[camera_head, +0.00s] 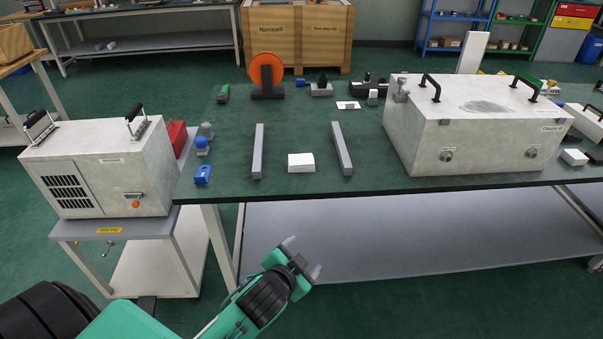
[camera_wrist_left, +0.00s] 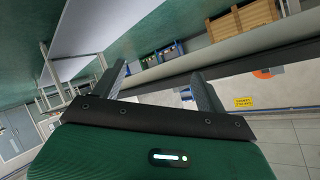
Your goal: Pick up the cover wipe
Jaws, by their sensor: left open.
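A small white block-like pad (camera_head: 301,162), which looks like the cover wipe, lies on the dark green table (camera_head: 225,130) near its front edge, between two grey bars. I cannot be sure that it is the wipe. My left gripper (camera_head: 302,257) is open and empty, in front of the table and below the tabletop's front edge, apart from the pad. In the left wrist view its two fingers (camera_wrist_left: 160,75) stand apart with nothing between them, and the pad does not show. My right gripper is not in view.
Grey bars (camera_head: 257,152) and (camera_head: 342,148) flank the pad. A large grey box with black handles (camera_head: 480,140) stands to the right. Blue parts (camera_head: 203,174) lie at the left edge. A similar handled unit (camera_head: 100,165) sits on a low stand at left.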

